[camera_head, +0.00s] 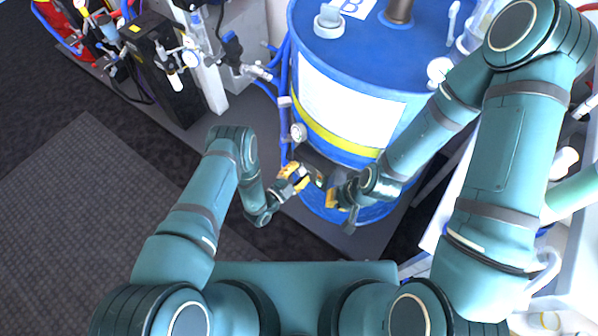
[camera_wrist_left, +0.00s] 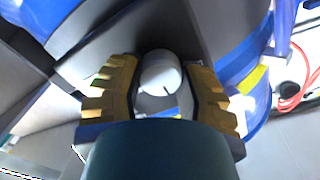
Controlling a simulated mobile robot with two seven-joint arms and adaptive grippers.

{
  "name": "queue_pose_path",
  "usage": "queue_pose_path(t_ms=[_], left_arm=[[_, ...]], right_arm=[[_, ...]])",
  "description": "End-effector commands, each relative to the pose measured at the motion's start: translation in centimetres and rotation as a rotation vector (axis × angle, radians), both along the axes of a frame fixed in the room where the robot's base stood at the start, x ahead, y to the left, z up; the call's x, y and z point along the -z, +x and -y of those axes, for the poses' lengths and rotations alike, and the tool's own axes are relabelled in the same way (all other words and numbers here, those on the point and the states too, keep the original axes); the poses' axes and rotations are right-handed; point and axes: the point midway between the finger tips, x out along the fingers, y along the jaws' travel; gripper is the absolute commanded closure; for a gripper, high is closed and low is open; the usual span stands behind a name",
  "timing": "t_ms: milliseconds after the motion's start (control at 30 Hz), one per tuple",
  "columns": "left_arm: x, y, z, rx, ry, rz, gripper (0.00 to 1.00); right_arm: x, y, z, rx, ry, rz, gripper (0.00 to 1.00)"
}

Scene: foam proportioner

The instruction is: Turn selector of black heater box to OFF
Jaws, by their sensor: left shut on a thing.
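The black heater box (camera_head: 312,162) is a small dark box in front of the blue drum in the head view, partly hidden by my grippers. My left gripper (camera_head: 296,179) is at its left side. In the left wrist view, a round pale selector knob (camera_wrist_left: 160,72) with a short dark mark stands between the yellow fingers of my left gripper (camera_wrist_left: 160,98), which is shut on it. The knob's label is not readable. My right gripper (camera_head: 334,196) is at the right side of the box; its finger opening is too small and hidden to tell.
The blue drum (camera_head: 345,105) with a white label and yellow band stands just behind the box. A blue hose and a gauge (camera_head: 298,132) are close to the left gripper. Black equipment (camera_head: 170,75) stands at upper left. Dark floor (camera_head: 110,185) at left is clear.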

Motion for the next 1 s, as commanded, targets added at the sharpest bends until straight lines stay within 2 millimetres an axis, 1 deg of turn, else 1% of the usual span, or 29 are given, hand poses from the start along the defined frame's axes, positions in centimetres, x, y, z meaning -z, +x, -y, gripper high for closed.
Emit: queue_pose_path(t_ms=[33,67,100,133,167,467,567,667,1000], left_arm=[[-0.1,0.1,0.1,0.001,-0.003,0.003,0.98],[-0.1,0.1,0.1,0.001,-0.003,0.003,0.57],[-0.1,0.1,0.1,0.001,-0.003,0.003,0.43],[-0.1,0.1,0.1,0.002,-0.003,0.003,0.32],[-0.1,0.1,0.1,0.002,-0.003,0.003,0.3],[0.0,0.0,0.0,0.001,-0.001,0.0,0.3],[0.0,-0.5,-0.4,0.001,-0.001,0.0,0.3],[0.1,-1.5,-1.4,0.0,-0.001,-0.002,0.3],[0.0,-6.5,-5.9,-0.001,-0.002,-0.002,0.3]], right_arm=[[0.0,0.0,0.0,0.0,0.0,0.0,1.0],[0.0,0.0,0.0,0.0,0.0,0.0,1.0],[0.0,0.0,0.0,0.0,0.0,0.0,1.0],[0.0,0.0,0.0,0.0,0.0,0.0,1.0],[0.0,0.0,0.0,0.0,0.0,0.0,1.0],[0.0,0.0,0.0,0.0,0.0,0.0,1.0],[0.0,0.0,0.0,0.0,0.0,0.0,1.0],[0.0,0.0,0.0,0.0,0.0,0.0,1.0],[0.0,0.0,0.0,0.0,0.0,0.0,1.0]])
